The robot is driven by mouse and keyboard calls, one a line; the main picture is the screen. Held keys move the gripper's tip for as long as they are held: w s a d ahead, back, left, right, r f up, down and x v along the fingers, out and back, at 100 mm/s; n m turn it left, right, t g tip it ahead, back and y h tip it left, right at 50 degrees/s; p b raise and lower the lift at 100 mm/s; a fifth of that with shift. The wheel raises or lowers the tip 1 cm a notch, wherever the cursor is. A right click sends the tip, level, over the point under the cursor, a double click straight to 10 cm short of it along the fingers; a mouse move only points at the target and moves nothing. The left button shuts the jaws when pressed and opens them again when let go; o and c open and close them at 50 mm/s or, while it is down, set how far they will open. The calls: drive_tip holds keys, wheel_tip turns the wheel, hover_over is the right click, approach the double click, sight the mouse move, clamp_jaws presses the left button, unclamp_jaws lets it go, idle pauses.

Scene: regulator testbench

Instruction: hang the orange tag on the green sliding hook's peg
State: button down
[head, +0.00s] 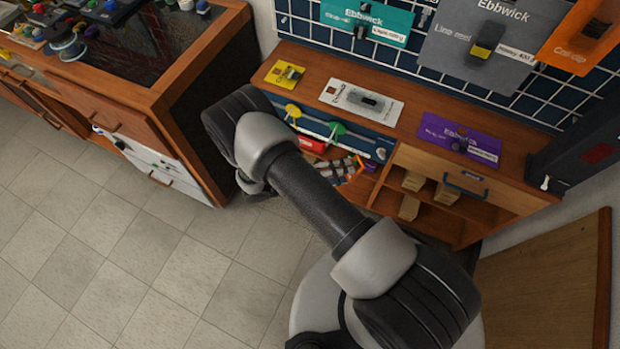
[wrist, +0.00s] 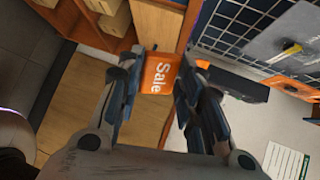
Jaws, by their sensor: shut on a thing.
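The orange tag (wrist: 161,76), printed "Sale", is between the fingers of my gripper (wrist: 166,68) in the wrist view. My gripper is shut on it. In the head view my gripper (head: 342,172) is partly behind my arm, in front of the low cabinet, with a bit of the orange tag (head: 360,163) showing at its right. The green sliding hook (head: 337,130) is on the rail at the cabinet's front, above my gripper and apart from the tag. Its peg is too small to make out.
A yellow hook (head: 292,111) is on the same rail to the left, with a red item (head: 311,144) below. Open shelves with several small boxes (head: 411,181) are to the right. The wooden top (head: 418,122) overhangs the rail and carries flat cards.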

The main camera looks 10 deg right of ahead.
drive_tip(key=w+a+f+n+t+y+b, duration=0.1)
drive_tip(key=w+a+f+n+t+y, duration=0.2)
drive_tip(key=a+f+n+t, duration=0.7)
drive_tip(key=w+d+r+m+t, duration=0.1)
drive_tip(key=w+d+t, duration=0.1)
drive_tip(key=w+d, duration=0.5)
drive_tip(key=shift+w+d+m, duration=0.3)
drive_tip(key=shift+w, duration=0.5)
drive_tip(key=shift+r, duration=0.1)
idle(0.4)
drive_tip(key=c, duration=1)
unclamp_jaws()
drive_tip(key=shift+c, duration=0.2)
drive_tip(key=shift+a, duration=0.1)
drive_tip(key=v, duration=1.1)
drive_tip(key=shift+s, duration=0.5)
